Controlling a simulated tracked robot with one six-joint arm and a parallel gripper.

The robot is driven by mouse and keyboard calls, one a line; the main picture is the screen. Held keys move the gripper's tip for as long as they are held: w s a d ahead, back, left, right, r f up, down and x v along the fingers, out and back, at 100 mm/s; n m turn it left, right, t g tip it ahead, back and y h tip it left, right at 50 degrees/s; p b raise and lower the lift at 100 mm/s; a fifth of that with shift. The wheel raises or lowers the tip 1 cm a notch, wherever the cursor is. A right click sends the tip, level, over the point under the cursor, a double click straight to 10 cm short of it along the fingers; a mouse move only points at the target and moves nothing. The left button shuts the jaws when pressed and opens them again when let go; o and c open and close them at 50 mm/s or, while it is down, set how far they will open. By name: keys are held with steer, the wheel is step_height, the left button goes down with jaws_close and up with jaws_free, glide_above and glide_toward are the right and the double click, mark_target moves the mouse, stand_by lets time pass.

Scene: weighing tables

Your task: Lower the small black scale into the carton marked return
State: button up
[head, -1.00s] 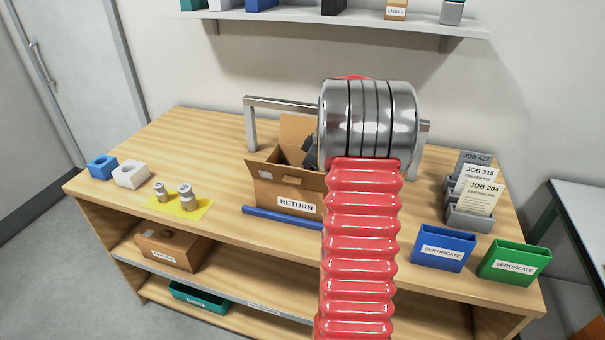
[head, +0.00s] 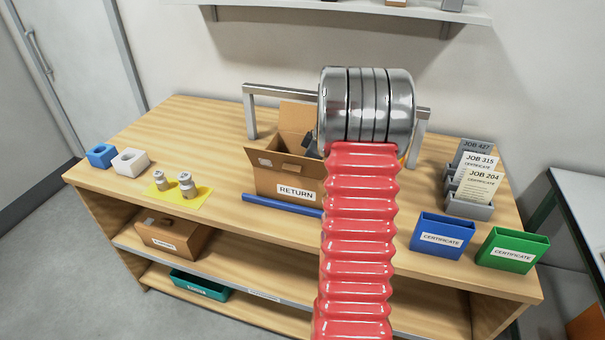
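The open cardboard carton marked RETURN (head: 275,181) stands on the wooden table with its flaps spread and its back flap up. My arm's metal wrist and red ribbed sleeve cover its right side. A small dark piece (head: 312,143) shows at the carton's mouth, just left of the wrist. I cannot tell whether it is the small black scale or part of my gripper. My gripper's fingers are hidden behind the wrist, so their opening and anything in them cannot be seen.
A blue bar (head: 282,205) lies before the carton, and a grey metal frame (head: 250,112) rises behind it. Weights on a yellow mat (head: 161,198) stand left. Blue (head: 441,236) and green (head: 512,250) certificate bins and a card holder (head: 469,208) stand right.

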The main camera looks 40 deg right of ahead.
steer(key=shift+f, duration=0.15)
stand_by(0.4)
steer(key=o, duration=1.4)
steer(key=v, duration=1.3)
steer(key=shift+s+r, duration=0.15)
steer(key=shift+r, duration=0.15)
